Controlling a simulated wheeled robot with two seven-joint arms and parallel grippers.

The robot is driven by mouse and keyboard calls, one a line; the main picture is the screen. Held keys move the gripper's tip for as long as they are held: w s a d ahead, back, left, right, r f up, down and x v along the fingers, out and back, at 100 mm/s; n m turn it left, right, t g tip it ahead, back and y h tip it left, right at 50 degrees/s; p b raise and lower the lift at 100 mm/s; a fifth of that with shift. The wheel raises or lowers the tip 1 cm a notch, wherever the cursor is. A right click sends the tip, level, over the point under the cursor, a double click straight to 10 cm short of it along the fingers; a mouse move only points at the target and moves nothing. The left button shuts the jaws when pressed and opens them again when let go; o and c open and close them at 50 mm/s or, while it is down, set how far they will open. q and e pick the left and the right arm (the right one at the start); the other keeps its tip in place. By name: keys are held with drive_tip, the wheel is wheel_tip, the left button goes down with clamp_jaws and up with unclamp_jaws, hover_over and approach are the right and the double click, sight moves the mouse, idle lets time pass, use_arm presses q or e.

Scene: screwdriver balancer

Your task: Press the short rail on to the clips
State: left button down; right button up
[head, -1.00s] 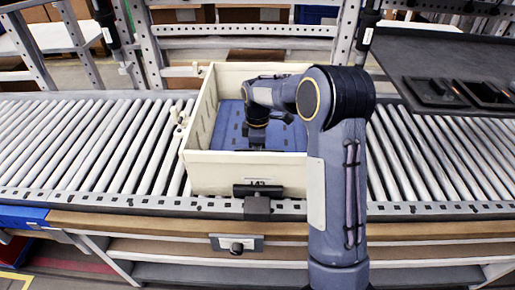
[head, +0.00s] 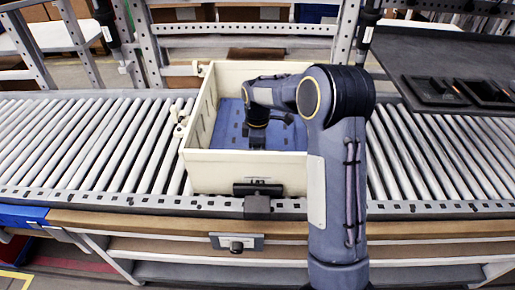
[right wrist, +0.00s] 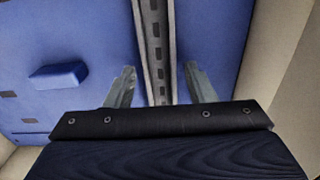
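A grey rail (right wrist: 154,45) with a row of dark slots runs up the middle of the right wrist view, over a blue surface (right wrist: 90,30). I cannot tell if it sits on clips; no clips can be made out. My right gripper (right wrist: 160,80) has its two grey fingers apart, one on each side of the rail, with a gap visible on both sides. In the head view my right gripper (head: 256,138) is low inside a cream crate (head: 220,168) with a blue inside, and my arm hides part of it. My left gripper is in neither view.
The crate's walls stand close around my right arm. A small blue block (right wrist: 62,75) rises from the blue surface left of the rail. The crate stands on a roller conveyor (head: 80,145). A dark tray (head: 450,60) is at the right. The rollers left of the crate are clear.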

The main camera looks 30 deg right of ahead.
drive_tip(key=shift+o, duration=0.5)
drive_tip(key=shift+r, duration=0.1)
wheel_tip(320, 180, up, 8)
drive_tip(key=shift+f, duration=0.15)
